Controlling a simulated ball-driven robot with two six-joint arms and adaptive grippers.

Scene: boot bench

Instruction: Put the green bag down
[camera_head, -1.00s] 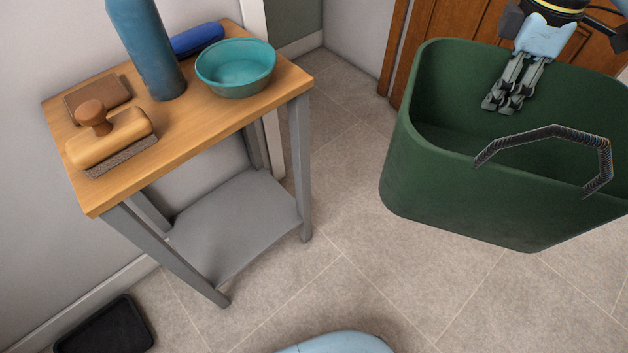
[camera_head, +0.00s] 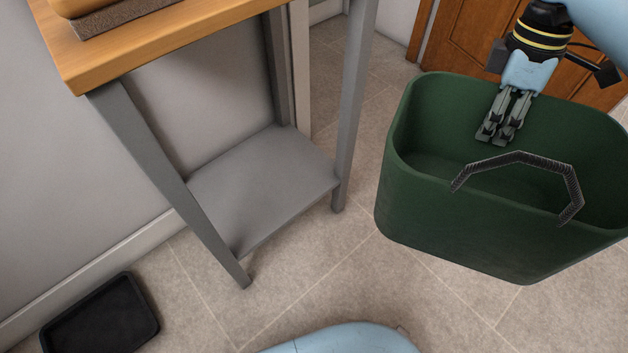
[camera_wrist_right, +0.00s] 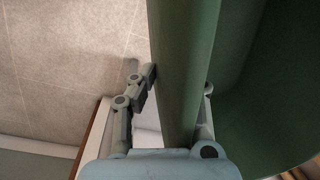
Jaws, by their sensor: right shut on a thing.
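The green bag (camera_head: 450,215) is a deep, open-topped tub with a black ribbed handle (camera_head: 515,158) standing up on its near rim. It is upright at the right of the head view and seems to hang above the floor, though its gap to the floor is hard to judge. My right gripper (camera_head: 495,136) is shut on the bag's far wall. In the right wrist view, the gripper's fingers (camera_wrist_right: 180,85) lie on either side of the green wall (camera_wrist_right: 185,50). My left gripper is not in view.
A bench with a wooden top (camera_head: 150,45) and grey lower shelf (camera_head: 265,185) stands at the left against the wall. A black tray (camera_head: 100,315) lies on the floor at lower left. Tiled floor (camera_head: 330,270) between bench and bag is clear. A wooden door (camera_head: 470,40) is behind the bag.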

